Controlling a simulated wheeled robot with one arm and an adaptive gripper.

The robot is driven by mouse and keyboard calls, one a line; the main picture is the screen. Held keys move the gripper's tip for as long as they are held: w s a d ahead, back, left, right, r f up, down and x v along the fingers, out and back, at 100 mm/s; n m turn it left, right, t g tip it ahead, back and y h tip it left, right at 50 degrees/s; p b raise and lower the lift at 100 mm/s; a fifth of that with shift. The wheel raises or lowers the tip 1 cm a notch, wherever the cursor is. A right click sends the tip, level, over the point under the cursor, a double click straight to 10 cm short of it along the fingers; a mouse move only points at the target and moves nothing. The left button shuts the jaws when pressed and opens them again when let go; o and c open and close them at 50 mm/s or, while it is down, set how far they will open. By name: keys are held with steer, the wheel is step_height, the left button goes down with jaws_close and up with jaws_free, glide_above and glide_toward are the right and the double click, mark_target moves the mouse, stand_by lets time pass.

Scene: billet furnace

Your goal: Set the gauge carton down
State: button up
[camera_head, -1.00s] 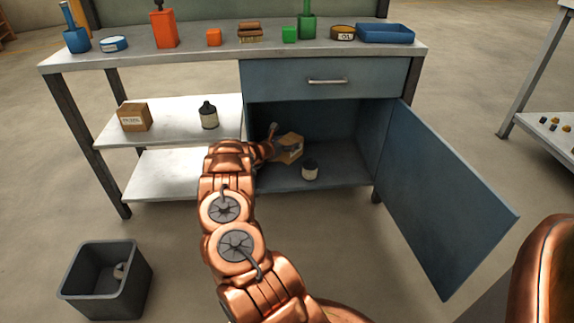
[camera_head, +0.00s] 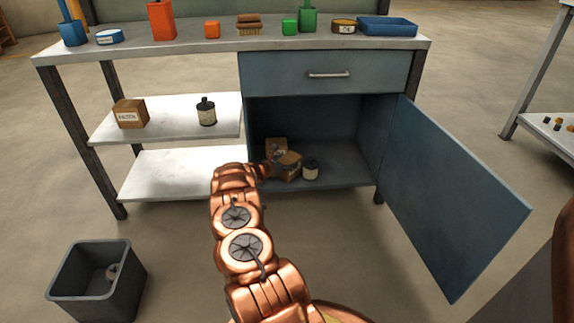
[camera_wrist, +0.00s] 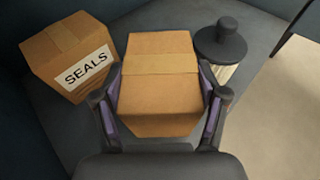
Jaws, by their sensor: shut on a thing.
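The gauge carton (camera_wrist: 158,88) is a plain brown taped box between the two fingers of my gripper (camera_wrist: 161,75), which is shut on it. In the head view the gauge carton (camera_head: 290,159) is inside the open lower cabinet, and my arm partly hides it. It is low over the cabinet floor (camera_head: 340,172); I cannot tell whether its underside touches. No label shows on it in the wrist view.
A carton labelled SEALS (camera_wrist: 75,58) stands close on the left, a black-capped bottle (camera_wrist: 222,45) close on the right. The cabinet door (camera_head: 455,195) hangs open. Cabinet floor right of the bottle is clear.

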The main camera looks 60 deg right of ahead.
steer(key=shift+w+d, duration=0.1)
steer(key=shift+w, duration=0.05)
steer(key=shift+f, duration=0.1)
steer(key=o, duration=1.4)
steer(key=shift+c, duration=0.2)
steer(key=shift+r, duration=0.2)
steer(key=p+v, duration=0.3)
steer(key=v, duration=0.3)
steer(key=shift+a, duration=0.7)
